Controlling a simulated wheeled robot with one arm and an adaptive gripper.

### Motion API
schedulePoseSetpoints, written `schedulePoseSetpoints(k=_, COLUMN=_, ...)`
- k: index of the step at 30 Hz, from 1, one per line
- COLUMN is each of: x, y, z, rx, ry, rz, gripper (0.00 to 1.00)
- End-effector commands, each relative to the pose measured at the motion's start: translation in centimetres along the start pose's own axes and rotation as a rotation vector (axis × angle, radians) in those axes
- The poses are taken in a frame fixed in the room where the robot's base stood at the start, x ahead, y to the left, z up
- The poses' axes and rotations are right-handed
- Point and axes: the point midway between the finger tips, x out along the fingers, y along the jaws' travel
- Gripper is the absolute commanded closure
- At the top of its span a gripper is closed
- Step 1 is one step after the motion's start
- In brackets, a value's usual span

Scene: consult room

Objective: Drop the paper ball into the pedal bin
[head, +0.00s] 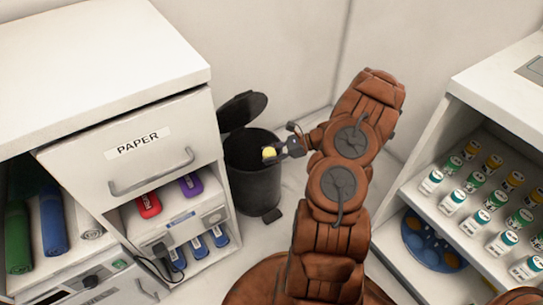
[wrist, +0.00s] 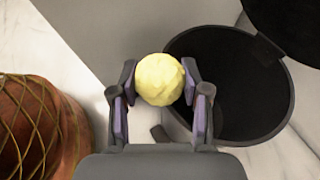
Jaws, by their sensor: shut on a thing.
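The paper ball is yellow and crumpled (wrist: 160,80). It sits between the two fingers of my gripper (wrist: 160,90), which is shut on it. In the head view the ball (head: 268,153) shows at the tip of my gripper (head: 280,152), over the right part of the bin's opening. The pedal bin (head: 256,186) is black and stands on the floor with its lid (head: 242,107) raised. In the wrist view the bin's open mouth (wrist: 235,85) lies to the right of the ball, which appears beside the rim on the left. The bin's inside is dark.
A white cabinet with a drawer labelled PAPER (head: 138,143) stands left of the bin. A shelf unit with several small bottles (head: 452,201) stands at the right. Walls meet behind the bin. Pale floor (head: 285,222) shows around the bin.

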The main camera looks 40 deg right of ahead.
Motion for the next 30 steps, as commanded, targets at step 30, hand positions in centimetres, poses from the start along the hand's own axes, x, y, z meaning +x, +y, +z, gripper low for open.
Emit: schedulePoseSetpoints(k=30, x=5.1, y=-6.8, z=-2.1, rx=0.001, ry=0.000, rz=-0.002, gripper=0.64)
